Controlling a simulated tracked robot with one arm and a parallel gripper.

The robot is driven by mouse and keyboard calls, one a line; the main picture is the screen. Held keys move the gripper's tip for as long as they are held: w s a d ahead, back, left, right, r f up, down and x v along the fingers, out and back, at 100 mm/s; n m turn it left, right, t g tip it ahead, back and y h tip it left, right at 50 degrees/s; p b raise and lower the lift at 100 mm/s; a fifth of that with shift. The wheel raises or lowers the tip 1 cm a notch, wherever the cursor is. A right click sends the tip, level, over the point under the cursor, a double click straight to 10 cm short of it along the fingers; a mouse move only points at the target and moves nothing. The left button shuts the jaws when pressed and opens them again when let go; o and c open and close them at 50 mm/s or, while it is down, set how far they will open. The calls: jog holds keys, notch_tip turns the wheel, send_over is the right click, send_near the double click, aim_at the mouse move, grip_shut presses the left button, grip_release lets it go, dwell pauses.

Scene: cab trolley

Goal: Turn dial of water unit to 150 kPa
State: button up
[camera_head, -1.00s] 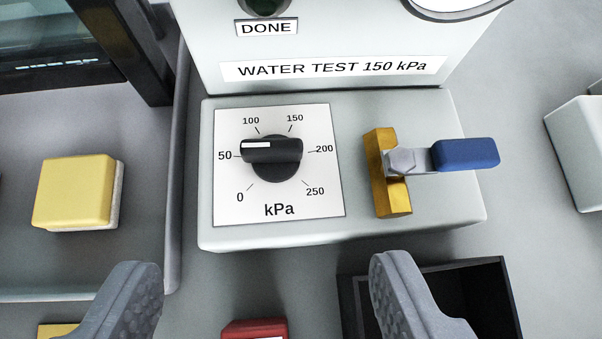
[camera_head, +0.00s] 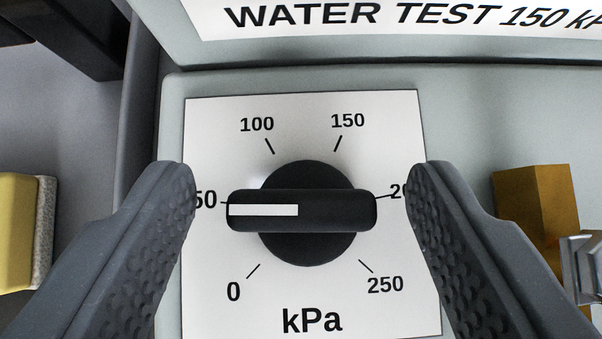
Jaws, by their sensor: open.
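The black dial (camera_head: 306,247) sits on a white scale plate (camera_head: 225,130) marked from 0 to 250 kPa. Its bar handle lies nearly level, and the white pointer line on its left end points at about 50. The 150 mark is above and to the right of the dial. My gripper (camera_head: 300,172) is open, with one finger to the left of the dial and one to the right. There is a gap between each finger and the ends of the bar. The fingers partly cover the 50 and 200 labels.
The water unit's label panel (camera_head: 400,20) reads WATER TEST 150 kPa above the dial. A brass valve body (camera_head: 540,215) with a grey metal part (camera_head: 583,265) stands close to the right finger. A yellow block (camera_head: 15,230) is at the left edge.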

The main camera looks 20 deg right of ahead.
jog(key=c, duration=1)
jog(key=shift+a, duration=0.15)
